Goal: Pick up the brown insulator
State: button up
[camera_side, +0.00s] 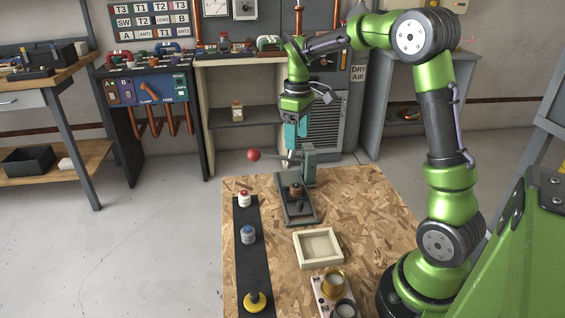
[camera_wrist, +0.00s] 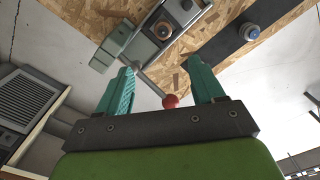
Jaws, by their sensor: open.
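The brown insulator (camera_side: 296,189) sits upright on the base of a grey-green lever press (camera_side: 300,214) on the chipboard table. In the wrist view the brown insulator (camera_wrist: 163,31) is near the top centre, beyond the fingertips. My gripper (camera_side: 296,148) is above and behind the press, close to its lever. In the wrist view my gripper (camera_wrist: 160,68) shows two teal fingers spread apart with nothing held between them. The press's red lever ball (camera_side: 254,155) also shows in the wrist view (camera_wrist: 170,101), between the fingers.
An empty wooden tray (camera_side: 341,262) lies in front of the press. A unit with a brass cup (camera_side: 333,283) stands nearer.

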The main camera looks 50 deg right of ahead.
send_over(296, 185)
jog(key=f, duration=1)
jog(key=shift+w+d+f, duration=0.2)
jog(key=shift+d, duration=0.05)
jog(key=shift+s+a+f, duration=0.1)
jog(key=shift+a+f, duration=0.05)
jog(key=shift+f, duration=1.2)
jog(key=shift+s+a+f, duration=0.1)
jog(key=shift+f, duration=1.2)
jog(key=shift+c, duration=0.5)
grip_shut()
jog(key=shift+r, duration=0.15)
